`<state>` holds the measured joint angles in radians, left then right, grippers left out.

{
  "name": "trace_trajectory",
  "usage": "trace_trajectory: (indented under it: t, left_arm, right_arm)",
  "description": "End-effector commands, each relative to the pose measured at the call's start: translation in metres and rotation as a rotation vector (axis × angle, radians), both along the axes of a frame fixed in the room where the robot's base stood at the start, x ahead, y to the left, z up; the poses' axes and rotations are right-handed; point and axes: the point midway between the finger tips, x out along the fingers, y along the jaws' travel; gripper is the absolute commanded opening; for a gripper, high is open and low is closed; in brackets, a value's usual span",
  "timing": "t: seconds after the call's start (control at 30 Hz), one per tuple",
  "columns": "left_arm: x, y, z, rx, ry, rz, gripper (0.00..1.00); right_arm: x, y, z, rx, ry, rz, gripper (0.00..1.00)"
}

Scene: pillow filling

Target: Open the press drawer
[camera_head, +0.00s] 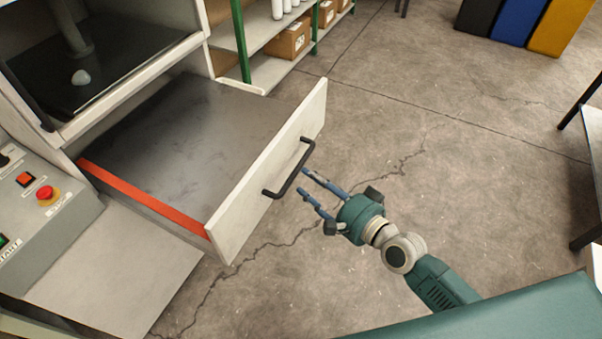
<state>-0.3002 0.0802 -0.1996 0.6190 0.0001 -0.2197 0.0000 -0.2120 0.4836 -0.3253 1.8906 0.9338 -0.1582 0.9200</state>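The press drawer (185,135) is pulled out of the white press housing, its grey inside surface and orange-red side strip (142,197) showing. Its white front panel (237,216) carries a black bar handle (290,170). My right gripper (313,188) is just right of the handle, with its two fingers apart and pointing at it. No object shows between the fingers. In this view the fingertips look close to the handle but not around it; whether they touch it I cannot tell. My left gripper is not in view.
A control panel (60,215) with a red button stands at the left. Shelves (262,28) with cardboard boxes (289,38) stand behind the drawer. Coloured bins (522,20) are at the back right, and a table edge is at the far right. The concrete floor (440,120) between is clear.

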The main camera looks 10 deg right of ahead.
Motion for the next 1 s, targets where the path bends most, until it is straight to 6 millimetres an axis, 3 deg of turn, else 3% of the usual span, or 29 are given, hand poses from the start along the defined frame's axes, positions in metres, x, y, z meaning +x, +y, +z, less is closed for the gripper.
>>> trace_trajectory:
  t: [0.1, 0.33, 1.0]
  left_arm:
    - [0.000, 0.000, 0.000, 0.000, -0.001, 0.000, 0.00]
    - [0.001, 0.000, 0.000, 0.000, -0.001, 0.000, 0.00]
    - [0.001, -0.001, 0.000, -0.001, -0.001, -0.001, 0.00]
  right_arm:
    - [-0.022, -0.012, 0.004, -0.004, 0.001, 0.001, 0.38]
    - [-0.045, -0.026, 0.010, -0.003, -0.002, 0.000, 0.38]
    - [-0.047, -0.030, 0.005, -0.016, 0.001, -0.005, 0.38]
